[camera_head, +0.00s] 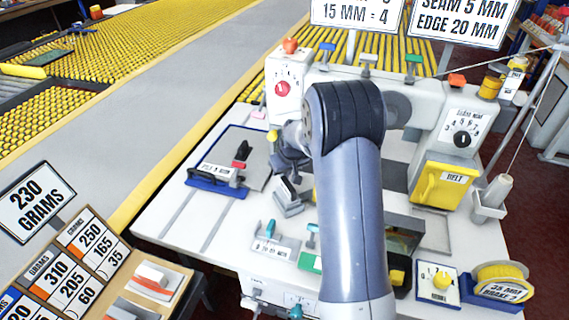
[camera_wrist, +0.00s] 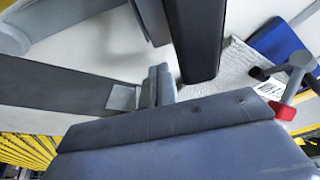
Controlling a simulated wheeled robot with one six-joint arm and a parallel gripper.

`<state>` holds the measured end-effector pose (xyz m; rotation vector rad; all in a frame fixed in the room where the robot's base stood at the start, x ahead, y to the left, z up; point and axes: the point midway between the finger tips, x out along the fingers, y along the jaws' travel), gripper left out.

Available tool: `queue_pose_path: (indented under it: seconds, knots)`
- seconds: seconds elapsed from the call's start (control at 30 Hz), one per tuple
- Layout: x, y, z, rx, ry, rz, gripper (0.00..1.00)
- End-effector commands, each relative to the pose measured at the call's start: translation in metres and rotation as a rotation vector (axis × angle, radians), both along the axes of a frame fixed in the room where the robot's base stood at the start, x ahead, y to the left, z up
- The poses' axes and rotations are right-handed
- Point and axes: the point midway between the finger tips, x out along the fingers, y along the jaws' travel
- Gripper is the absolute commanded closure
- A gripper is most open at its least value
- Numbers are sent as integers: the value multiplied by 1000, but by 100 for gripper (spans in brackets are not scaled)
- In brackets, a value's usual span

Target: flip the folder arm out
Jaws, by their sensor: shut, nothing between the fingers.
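My gripper (camera_head: 290,162) is at the left end of my arm in the head view, low over the white sewing table and partly hidden by the arm. In the wrist view its two grey fingers (camera_wrist: 158,78) are together with nothing between them. A small grey angled metal piece with a pale face (camera_head: 288,198), possibly the folder arm, stands on the table just below the gripper in the head view. In the wrist view a dark grey bar (camera_wrist: 195,40) comes down close beyond the fingers; I cannot tell whether it is the folder arm or whether they touch.
The white machine head (camera_head: 283,70) stands behind. A teal-handled fixture (camera_head: 270,232) is in front. The table's left front is clear.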

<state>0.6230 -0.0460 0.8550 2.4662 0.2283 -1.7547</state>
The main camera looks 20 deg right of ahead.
Motion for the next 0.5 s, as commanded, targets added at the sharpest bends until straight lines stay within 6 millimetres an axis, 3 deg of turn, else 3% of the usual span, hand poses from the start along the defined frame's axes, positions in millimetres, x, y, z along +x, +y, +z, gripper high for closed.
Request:
queue_pose_path:
  seconds: [0.2,0.5]
  knots:
    - [-20,-4,2,1,-1,-1,100]
    - [-26,-5,1,0,-1,0,100]
